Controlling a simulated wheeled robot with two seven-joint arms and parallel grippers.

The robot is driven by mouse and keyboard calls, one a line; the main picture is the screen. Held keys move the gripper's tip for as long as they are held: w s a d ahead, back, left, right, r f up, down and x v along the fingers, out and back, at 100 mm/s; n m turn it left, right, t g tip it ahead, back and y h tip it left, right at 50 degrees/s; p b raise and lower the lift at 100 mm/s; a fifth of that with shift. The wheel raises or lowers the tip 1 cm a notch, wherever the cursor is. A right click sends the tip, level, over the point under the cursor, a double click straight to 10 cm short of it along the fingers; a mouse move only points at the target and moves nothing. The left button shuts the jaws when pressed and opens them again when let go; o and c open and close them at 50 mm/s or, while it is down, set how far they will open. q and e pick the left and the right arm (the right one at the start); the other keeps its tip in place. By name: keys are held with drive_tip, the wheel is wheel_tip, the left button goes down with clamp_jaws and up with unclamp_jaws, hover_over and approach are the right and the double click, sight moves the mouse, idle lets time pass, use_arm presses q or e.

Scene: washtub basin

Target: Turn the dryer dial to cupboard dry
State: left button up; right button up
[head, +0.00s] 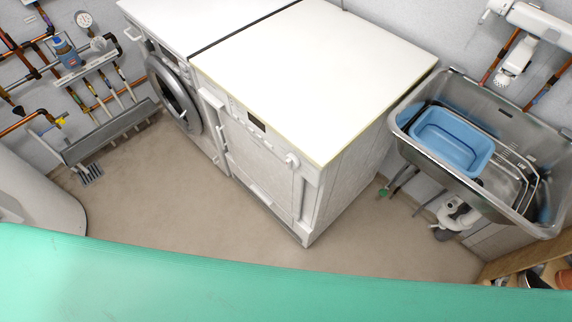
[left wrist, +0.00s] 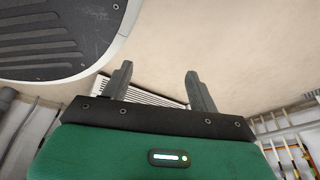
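The dryer (head: 262,165) is the nearer white machine in the head view, with a white top. A round white dial (head: 291,159) sits near the right end of its front control panel, beyond a small dark display (head: 257,124). The dial's setting is too small to read. My left gripper (left wrist: 160,84) shows in the left wrist view with its two dark fingers wide apart and nothing between them. It is away from the dryer, with pale floor beyond it. Neither gripper shows in the head view, and my right gripper is not seen.
A washing machine (head: 168,62) with a round door stands left of the dryer. A metal sink (head: 478,178) holding a blue basin (head: 452,141) is at the right. Pipes and a rack (head: 112,132) line the left wall. The floor (head: 170,195) before the dryer is clear.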

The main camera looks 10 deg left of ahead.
use_arm(q)
drive_tip(key=w+r+t, duration=0.1)
drive_tip(key=w+r, duration=0.1)
drive_tip(key=w, duration=0.2)
drive_tip(key=w+r+t, duration=0.1)
drive_tip(key=w+r, duration=0.2)
drive_tip(key=w, duration=0.1)
drive_tip(key=w+r+t+h, duration=0.1)
drive_tip(key=w+r, duration=0.2)
drive_tip(key=w, duration=0.1)
drive_tip(key=shift+w+d+t, duration=0.2)
drive_tip(key=shift+w+t, duration=0.1)
drive_tip(key=shift+t, duration=0.1)
drive_tip(key=m+t+h, duration=0.5)
drive_tip(key=t+h, duration=0.1)
drive_tip(key=h, duration=0.4)
approach(287, 165)
drive_tip(key=shift+t, duration=0.3)
drive_tip(key=p+x, duration=0.1)
drive_tip(key=x, duration=0.8)
drive_tip(key=shift+f+p, duration=0.2)
drive_tip(key=shift+p, duration=0.15)
drive_tip(key=shift+d, duration=0.1)
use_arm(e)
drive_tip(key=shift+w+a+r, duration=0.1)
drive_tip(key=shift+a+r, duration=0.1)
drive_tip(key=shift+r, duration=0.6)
